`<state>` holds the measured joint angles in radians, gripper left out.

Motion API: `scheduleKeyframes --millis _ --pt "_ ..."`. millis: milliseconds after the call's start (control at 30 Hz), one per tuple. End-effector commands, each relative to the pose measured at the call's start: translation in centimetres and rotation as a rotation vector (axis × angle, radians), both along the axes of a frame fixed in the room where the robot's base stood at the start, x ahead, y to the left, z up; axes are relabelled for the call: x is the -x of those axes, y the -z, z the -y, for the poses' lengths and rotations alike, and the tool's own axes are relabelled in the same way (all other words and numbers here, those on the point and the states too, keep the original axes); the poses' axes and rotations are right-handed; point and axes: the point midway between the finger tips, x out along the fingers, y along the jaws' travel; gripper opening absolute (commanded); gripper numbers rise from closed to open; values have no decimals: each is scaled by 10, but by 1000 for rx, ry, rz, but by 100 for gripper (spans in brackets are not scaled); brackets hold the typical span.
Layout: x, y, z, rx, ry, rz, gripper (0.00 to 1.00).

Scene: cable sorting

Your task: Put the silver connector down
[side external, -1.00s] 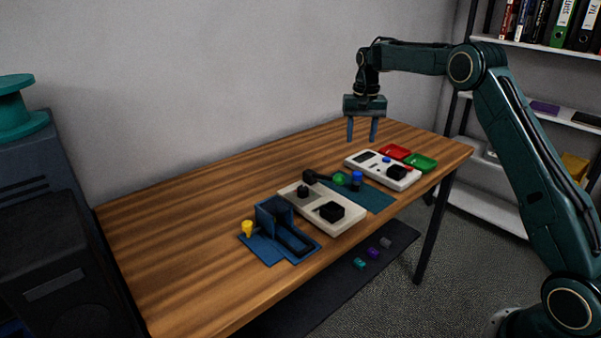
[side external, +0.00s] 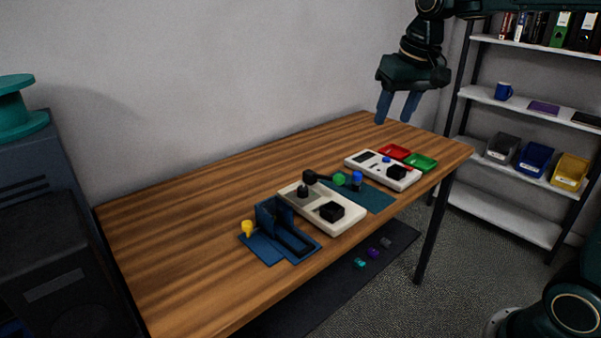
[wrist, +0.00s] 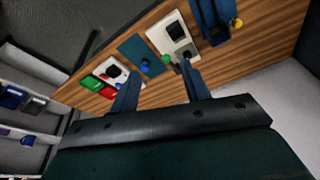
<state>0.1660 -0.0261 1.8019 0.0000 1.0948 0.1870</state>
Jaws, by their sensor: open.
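I cannot make out a silver connector with certainty in either view. A small grey piece (side external: 386,242) lies on the dark surface below the table, beside a purple piece (side external: 373,252) and a teal one (side external: 360,263). A green connector (side external: 340,179) and a blue connector (side external: 357,180) are at the teal mat (side external: 372,197) on the table. My gripper (side external: 395,119) is open and empty, raised above the far right part of the table and tilted. In the wrist view its two fingers (wrist: 160,70) are spread with nothing between them.
Two white panels with black blocks stand on the table, one nearer (side external: 350,222) and one farther (side external: 407,181). A red tray (side external: 394,151) and a green tray (side external: 421,162) sit at the far right. A blue fixture (side external: 290,240) stands in front. The table's left part is clear.

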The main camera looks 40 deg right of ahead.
Motion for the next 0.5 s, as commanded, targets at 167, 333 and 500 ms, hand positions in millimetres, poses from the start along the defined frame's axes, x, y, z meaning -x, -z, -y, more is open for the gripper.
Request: scheduleKeyframes --millis 167,333,500 --pt "46 -4 -20 18 -74 47 47" --pt "89 1 -35 36 -142 89 47" --pt "129 13 -48 54 -208 131 47"
